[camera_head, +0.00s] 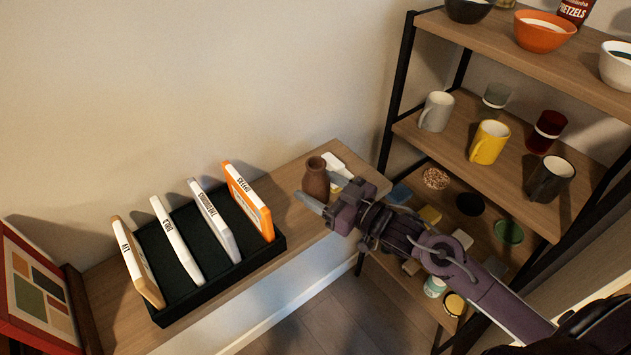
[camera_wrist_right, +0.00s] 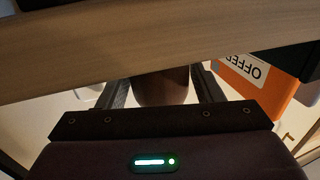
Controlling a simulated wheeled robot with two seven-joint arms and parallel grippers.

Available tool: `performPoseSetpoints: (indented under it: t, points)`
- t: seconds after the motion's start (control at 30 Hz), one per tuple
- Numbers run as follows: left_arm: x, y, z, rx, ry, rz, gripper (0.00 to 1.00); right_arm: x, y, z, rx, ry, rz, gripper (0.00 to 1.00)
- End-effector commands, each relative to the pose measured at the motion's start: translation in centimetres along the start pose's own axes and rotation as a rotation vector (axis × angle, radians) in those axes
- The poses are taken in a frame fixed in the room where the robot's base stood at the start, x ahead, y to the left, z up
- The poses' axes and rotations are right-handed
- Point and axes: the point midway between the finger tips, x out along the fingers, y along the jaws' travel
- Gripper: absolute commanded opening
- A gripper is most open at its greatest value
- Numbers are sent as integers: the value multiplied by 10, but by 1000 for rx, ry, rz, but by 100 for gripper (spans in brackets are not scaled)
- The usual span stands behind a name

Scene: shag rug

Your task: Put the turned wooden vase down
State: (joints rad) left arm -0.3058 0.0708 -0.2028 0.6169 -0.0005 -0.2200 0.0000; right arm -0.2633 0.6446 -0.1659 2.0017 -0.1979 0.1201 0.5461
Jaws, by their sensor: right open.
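The turned wooden vase (camera_head: 316,176) is brown with a narrow neck and a dark mouth. It stands upright on the wooden ledge (camera_head: 292,232) near its right end. My right gripper (camera_head: 314,188) is open, with its fingers on either side of the vase's lower body. In the right wrist view, the vase (camera_wrist_right: 162,88) shows partly between the two fingers (camera_wrist_right: 162,95), its upper part hidden by a wooden board. I cannot tell whether the fingers touch it. My left gripper is not in view.
A black tray (camera_head: 272,248) with several upright books or cases stands left of the vase. A white object (camera_head: 333,162) lies behind the vase. A shelf unit (camera_head: 400,60) with mugs, cups and bowls stands on the right. A framed picture (camera_head: 38,290) is at far left.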

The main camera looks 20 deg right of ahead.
Motion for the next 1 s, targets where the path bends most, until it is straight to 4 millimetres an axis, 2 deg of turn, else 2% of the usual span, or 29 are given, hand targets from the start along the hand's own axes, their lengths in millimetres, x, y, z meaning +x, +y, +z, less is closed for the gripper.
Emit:
performPoseSetpoints:
  t: [0.1, 0.2, 0.47, 0.8, 1.0]
  points:
    - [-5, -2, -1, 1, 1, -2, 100, 16, 1, -3, 0, 4, 1, 60]
    - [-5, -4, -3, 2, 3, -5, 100, 23, 0, -2, -1, 2, 0, 60]
    - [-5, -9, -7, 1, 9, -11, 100, 25, 0, 0, -1, -1, 0, 60]
    - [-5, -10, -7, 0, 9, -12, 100, 25, 0, -1, -1, 1, 0, 17]
    - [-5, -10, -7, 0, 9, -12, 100, 25, 0, -2, -1, 1, 0, 17]
